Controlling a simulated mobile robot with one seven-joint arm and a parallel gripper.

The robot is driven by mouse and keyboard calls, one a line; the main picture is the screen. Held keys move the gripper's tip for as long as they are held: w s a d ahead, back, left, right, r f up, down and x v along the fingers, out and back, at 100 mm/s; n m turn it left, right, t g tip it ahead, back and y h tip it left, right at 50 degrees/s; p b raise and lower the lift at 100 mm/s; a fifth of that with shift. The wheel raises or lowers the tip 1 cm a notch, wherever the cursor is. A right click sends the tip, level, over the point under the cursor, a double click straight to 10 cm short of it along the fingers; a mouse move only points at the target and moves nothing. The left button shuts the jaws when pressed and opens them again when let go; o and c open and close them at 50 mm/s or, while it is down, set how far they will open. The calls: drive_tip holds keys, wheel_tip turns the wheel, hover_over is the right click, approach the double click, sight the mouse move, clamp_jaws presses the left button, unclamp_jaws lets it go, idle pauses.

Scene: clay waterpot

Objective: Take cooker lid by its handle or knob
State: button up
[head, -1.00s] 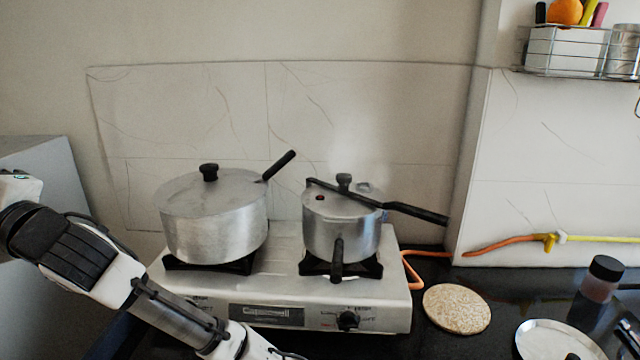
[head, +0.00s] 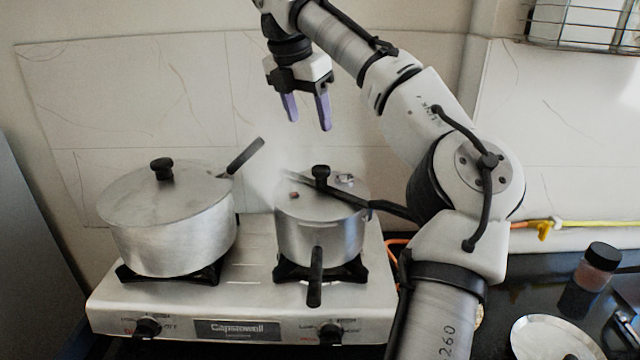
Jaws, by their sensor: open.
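The pressure cooker (head: 318,234) stands on the right burner of the stove. Its metal lid (head: 299,204) is on top, with a black knob (head: 320,173) at the centre and a long black handle (head: 397,210) reaching right, partly hidden by my arm. A second black handle (head: 315,277) points to the front. My gripper (head: 307,122) is open and empty, with purple fingers pointing down. It is above the cooker in the picture, apart from the lid and knob.
A large lidded pot (head: 170,232) with a black knob stands on the left burner of the stove (head: 240,309). A dark bottle (head: 590,278) and a metal plate (head: 552,341) are at the right. A wire rack (head: 583,22) hangs at the upper right.

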sight(321, 167)
drive_tip(key=x, duration=0.8)
drive_tip(key=shift+p+x, duration=0.65)
drive_tip(key=shift+x, duration=2.05)
clamp_jaws()
